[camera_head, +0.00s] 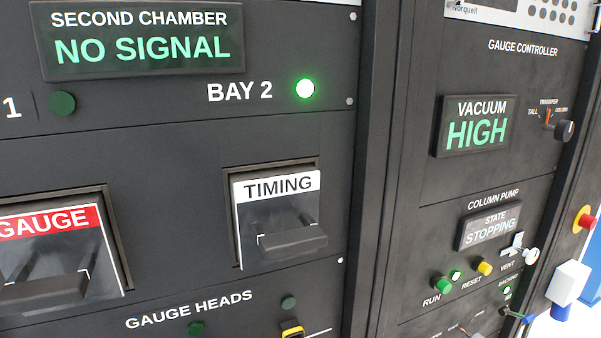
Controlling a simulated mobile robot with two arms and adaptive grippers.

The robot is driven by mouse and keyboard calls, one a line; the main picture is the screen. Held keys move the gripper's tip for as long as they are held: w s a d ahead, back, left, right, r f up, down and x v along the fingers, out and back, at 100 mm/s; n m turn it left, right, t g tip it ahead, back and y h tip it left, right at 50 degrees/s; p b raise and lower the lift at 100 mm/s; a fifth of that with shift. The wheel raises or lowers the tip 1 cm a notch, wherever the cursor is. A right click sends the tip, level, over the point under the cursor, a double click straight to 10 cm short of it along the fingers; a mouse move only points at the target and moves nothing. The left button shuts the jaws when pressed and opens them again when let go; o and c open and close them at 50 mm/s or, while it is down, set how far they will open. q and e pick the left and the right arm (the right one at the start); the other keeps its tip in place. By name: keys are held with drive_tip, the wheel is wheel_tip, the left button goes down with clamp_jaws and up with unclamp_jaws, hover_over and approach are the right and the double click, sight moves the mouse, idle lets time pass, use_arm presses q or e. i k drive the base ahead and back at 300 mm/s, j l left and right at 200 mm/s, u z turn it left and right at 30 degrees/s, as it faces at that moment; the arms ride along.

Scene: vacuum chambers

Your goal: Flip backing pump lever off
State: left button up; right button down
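A small lever with a blue tip (527,319) sticks out to the right at the lower right of the panel, below a lit green lamp (507,291). A tiny label above that lamp seems to read "BACKING", but it is too small to be sure. I cannot tell from this angle which position the lever is in. The column pump display (489,227) above reads "STATE STOPPING". Neither of my grippers is in view.
Near the lever are a green RUN button (443,285), a yellow RESET button (485,268) and a VENT valve handle (531,256). A red knob on a yellow base (583,219) and a white-and-blue box (568,283) project at the right edge. The vacuum display (476,126) reads "HIGH".

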sight(526, 319)
drive_tip(key=k+l+z, duration=0.1)
drive_tip(key=l+z, duration=0.3)
drive_tip(key=k+l+z, duration=0.1)
drive_tip(key=z, duration=0.25)
drive_tip(key=l, duration=0.1)
